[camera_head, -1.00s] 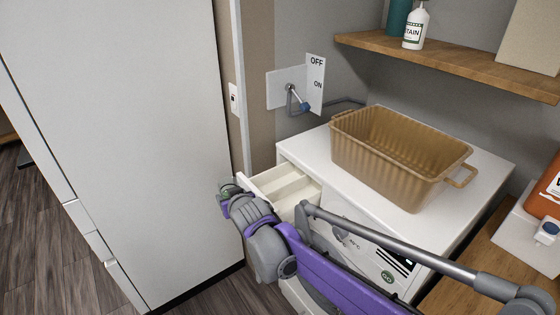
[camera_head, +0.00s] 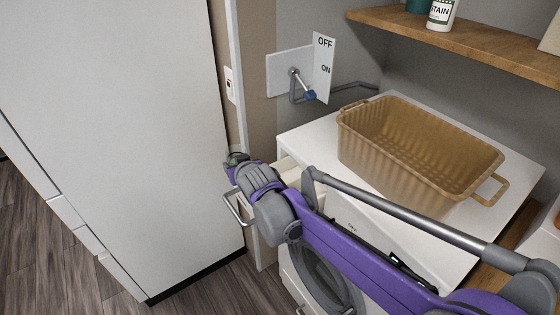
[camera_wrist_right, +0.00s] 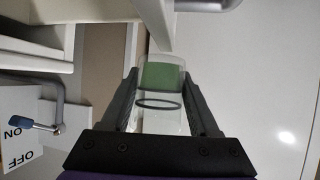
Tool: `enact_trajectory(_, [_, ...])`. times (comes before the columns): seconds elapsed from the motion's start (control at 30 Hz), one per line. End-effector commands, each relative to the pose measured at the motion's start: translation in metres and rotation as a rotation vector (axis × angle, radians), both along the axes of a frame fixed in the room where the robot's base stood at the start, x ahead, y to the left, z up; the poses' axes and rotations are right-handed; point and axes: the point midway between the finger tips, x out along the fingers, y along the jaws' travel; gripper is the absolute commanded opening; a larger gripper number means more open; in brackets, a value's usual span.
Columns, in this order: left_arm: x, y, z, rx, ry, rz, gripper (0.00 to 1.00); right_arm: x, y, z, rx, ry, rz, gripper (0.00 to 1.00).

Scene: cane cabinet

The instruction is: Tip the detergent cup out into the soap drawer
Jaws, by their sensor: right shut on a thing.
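My right gripper (camera_head: 235,162) is beside the open soap drawer (camera_head: 289,168), on its left side. In the right wrist view the jaws (camera_wrist_right: 163,102) are shut on a clear cup (camera_wrist_right: 162,118) with green detergent (camera_wrist_right: 162,76) in it. My right arm hides most of the drawer in the head view. A part of the pale drawer shows at the upper left of the wrist view (camera_wrist_right: 35,52). How far the cup is tilted is hard to tell. My left gripper is not in view.
A tan basket (camera_head: 365,160) stands on the white washer top (camera_head: 307,138). A tap (camera_head: 303,84) with an OFF/ON sign (camera_head: 324,68) is on the wall behind. A tall white cabinet (camera_head: 120,120) stands at left. A wooden shelf (camera_head: 470,45) is above right.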

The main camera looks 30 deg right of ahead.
Motion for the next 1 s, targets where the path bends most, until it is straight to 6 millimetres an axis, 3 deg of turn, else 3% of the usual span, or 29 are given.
enact_trajectory(0.63, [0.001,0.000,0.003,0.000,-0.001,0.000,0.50,-0.001,-0.007,0.004,0.089,-0.016,-0.008,0.00])
enact_trajectory(1.0, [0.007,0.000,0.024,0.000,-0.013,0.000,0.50,-0.002,-0.017,0.012,0.246,-0.038,-0.010,0.00])
